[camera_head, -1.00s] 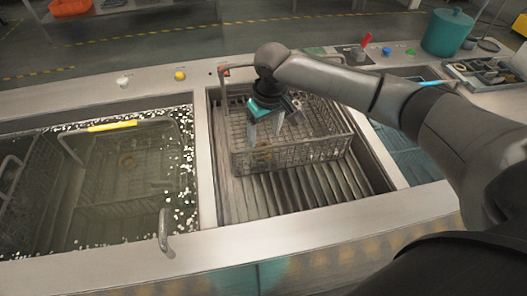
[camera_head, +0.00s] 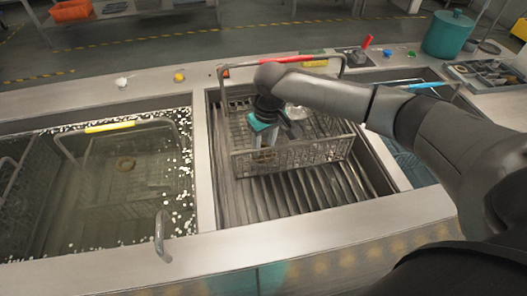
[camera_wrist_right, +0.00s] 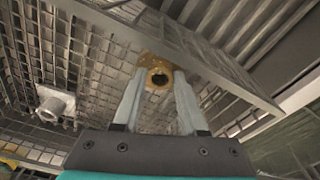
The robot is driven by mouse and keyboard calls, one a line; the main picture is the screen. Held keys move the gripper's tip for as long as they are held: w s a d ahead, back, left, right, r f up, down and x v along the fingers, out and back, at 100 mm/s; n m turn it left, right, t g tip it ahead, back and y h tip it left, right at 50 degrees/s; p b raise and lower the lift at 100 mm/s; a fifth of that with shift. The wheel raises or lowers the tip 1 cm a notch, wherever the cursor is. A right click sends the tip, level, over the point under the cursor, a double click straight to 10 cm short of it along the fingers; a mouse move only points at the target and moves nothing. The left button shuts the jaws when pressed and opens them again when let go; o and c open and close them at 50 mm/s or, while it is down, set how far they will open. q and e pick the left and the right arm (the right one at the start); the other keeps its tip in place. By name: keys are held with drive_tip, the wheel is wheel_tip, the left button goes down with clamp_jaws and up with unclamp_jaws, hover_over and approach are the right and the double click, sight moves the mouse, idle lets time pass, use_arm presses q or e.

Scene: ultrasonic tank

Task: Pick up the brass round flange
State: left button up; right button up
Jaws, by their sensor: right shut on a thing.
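The brass round flange (camera_wrist_right: 157,62) is between the fingertips of my right gripper (camera_wrist_right: 158,84) in the right wrist view. The fingers are shut on it, and its round bore faces the camera. In the head view my right gripper (camera_head: 265,150) reaches down inside the wire basket (camera_head: 305,155), near its front wall. The flange is mostly hidden there by the fingers and mesh. My left gripper is not in view.
A pale metal fitting (camera_wrist_right: 55,103) lies in the same basket, left of my fingers in the wrist view. A liquid-filled tank at left holds another basket with a yellow handle (camera_head: 110,127) and a brass-coloured ring (camera_head: 125,163). A grey tray (camera_head: 490,75) of parts stands at right.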

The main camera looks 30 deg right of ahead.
clamp_jaws()
drive_tip(key=shift+r, duration=0.1)
idle(0.3)
